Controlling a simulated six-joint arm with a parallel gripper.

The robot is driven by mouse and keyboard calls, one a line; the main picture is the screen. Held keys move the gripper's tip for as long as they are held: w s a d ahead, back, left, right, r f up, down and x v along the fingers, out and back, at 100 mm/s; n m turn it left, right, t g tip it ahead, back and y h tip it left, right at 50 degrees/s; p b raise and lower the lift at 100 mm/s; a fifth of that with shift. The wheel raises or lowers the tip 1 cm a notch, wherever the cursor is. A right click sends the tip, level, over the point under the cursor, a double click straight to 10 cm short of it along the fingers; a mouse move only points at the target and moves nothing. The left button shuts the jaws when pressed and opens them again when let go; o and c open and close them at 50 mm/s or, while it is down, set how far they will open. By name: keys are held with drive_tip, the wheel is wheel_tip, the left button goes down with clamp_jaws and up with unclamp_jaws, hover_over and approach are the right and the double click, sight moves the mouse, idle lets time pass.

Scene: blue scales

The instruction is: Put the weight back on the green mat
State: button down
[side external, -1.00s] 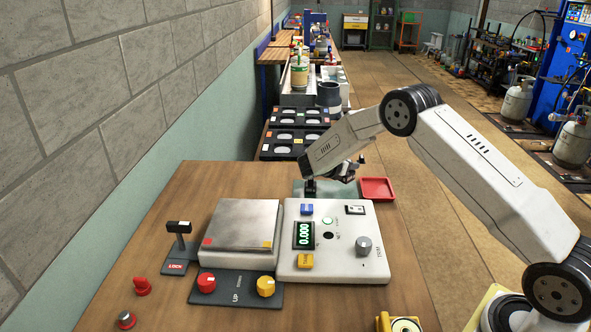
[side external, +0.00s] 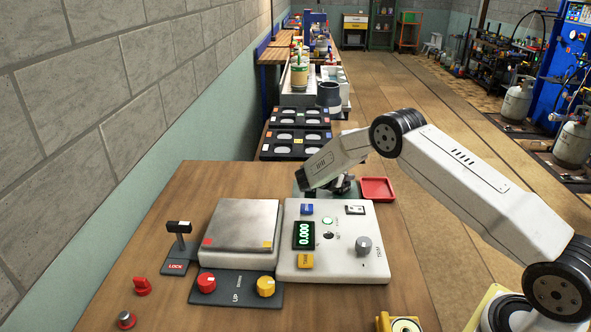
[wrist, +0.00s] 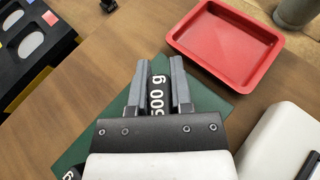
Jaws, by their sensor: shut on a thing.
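My gripper (wrist: 163,62) is shut on a dark weight (wrist: 157,92) marked 500 g, seen in the wrist view between the two grey fingers. The green mat (wrist: 88,147) lies below and around the gripper on the wooden table. I cannot tell whether the weight touches the mat. A dark thing with a white mark (wrist: 70,174) is cut off at the lower left edge of the wrist view. In the side view my wrist covers most of the mat, and the weight is hidden.
A red tray (wrist: 228,42) lies just beyond the mat; it also shows in the side view (side external: 377,189). The scale (side external: 240,222) and its white control panel (side external: 345,262), reading 0.000, stand in front of the mat. Black trays with round pads (side external: 285,143) lie behind.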

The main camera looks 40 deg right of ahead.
drive_tip(key=shift+f, duration=0.1)
idle(0.3)
drive_tip(key=c, duration=0.5)
unclamp_jaws()
drive_tip(key=shift+a, duration=0.15)
drive_tip(key=v, duration=1.1)
drive_tip(key=shift+a+r, duration=0.25)
drive_tip(key=shift+a, duration=0.1)
drive_tip(key=shift+s, duration=0.15)
